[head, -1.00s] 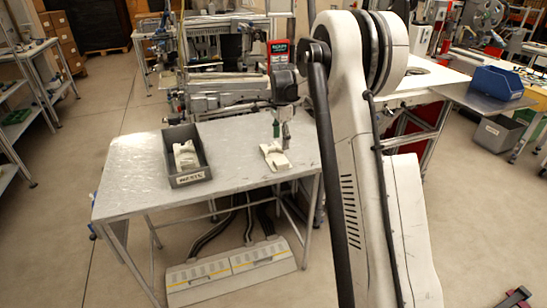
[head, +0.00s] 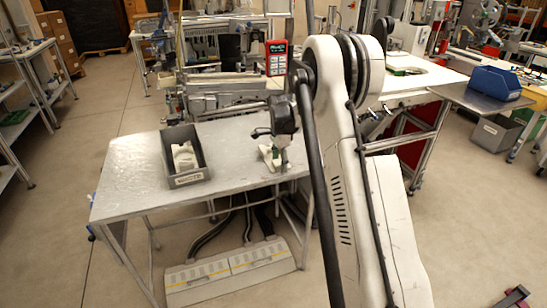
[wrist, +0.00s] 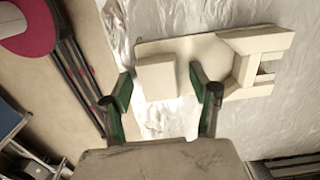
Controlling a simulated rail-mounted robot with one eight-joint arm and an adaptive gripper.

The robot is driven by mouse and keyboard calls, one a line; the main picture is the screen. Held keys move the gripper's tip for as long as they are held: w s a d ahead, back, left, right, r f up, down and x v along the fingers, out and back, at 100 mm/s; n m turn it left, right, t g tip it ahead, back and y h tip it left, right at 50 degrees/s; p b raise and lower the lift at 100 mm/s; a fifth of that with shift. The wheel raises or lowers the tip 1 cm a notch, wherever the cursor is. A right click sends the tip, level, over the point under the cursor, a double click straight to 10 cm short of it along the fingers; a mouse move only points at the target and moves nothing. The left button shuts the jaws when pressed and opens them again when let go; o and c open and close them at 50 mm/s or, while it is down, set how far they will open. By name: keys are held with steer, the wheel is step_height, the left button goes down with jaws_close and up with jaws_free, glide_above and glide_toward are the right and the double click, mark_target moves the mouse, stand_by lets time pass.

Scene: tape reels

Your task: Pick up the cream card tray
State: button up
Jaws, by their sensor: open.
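The cream card tray (head: 266,153) lies on the metal table near its right end, partly hidden by my gripper (head: 276,150). In the wrist view the tray (wrist: 218,52) has a raised block at its left part and a notched, forked right end. My gripper (wrist: 161,86) is open just at the tray, its green-padded fingers on either side of the raised block. The right finger overlaps the tray in the picture; I cannot tell whether either finger touches it.
A grey labelled bin (head: 187,180) stands left of the tray on the table (head: 130,185) and holds a similar cream piece (head: 183,157). Bare table lies between them. Machinery (head: 225,95) stands behind the table. The tray is close to the table's edge in the wrist view.

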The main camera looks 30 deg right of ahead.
steer(key=c, duration=1.3)
steer(key=shift+r, duration=0.2)
